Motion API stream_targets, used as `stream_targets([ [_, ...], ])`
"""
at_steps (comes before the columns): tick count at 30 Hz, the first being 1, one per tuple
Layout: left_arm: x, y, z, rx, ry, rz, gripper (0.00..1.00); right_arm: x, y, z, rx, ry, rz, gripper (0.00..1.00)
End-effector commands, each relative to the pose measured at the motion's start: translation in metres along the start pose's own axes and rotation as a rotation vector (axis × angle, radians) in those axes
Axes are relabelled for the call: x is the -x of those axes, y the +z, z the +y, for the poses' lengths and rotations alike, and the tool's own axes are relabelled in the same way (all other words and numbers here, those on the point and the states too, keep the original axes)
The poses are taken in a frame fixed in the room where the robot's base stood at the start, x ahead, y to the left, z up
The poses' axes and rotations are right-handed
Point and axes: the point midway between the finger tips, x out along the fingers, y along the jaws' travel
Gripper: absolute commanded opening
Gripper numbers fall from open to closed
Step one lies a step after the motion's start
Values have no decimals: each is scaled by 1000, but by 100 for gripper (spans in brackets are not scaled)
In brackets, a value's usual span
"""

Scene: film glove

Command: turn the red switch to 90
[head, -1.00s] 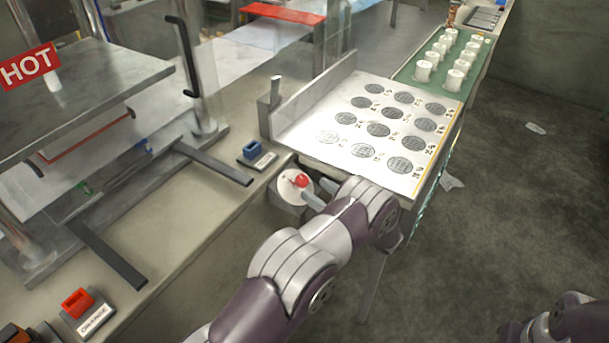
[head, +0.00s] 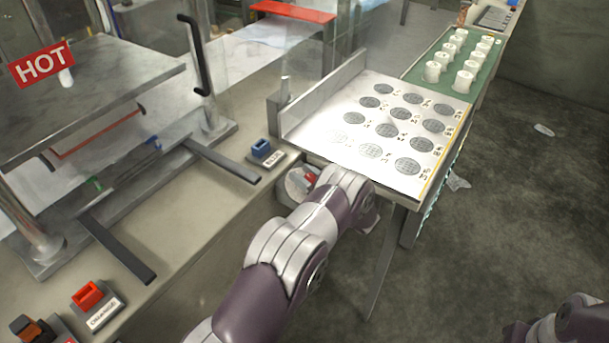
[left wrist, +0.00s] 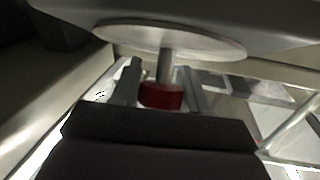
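The red switch (head: 309,178) is a small red knob on a pale round dial (head: 294,183) at the bench edge, left of the printed panel. My left wrist partly covers it in the head view. In the left wrist view the red knob (left wrist: 162,95) sits on a grey stem under a pale disc (left wrist: 170,41). My left gripper (left wrist: 162,85) has one finger on each side of the knob. The gaps look very small, and I cannot tell whether the fingers press on it. The dial's markings are not readable. My right gripper is out of view.
A white panel with dark printed discs (head: 387,131) lies right of the dial. A blue switch (head: 262,149) is behind it on the bench. A press with a HOT sign (head: 41,64) stands at left, and another red switch (head: 88,294) at front left. Open floor lies to the right.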

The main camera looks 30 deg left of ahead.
Motion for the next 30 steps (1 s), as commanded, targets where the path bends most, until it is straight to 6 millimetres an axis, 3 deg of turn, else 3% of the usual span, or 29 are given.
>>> stream_targets([
  [11, 0, -2, 1, -62, 101, -1, 14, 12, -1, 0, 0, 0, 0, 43],
  [30, 3, 1, 10, -346, 607, -4, 14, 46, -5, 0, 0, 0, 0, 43],
])
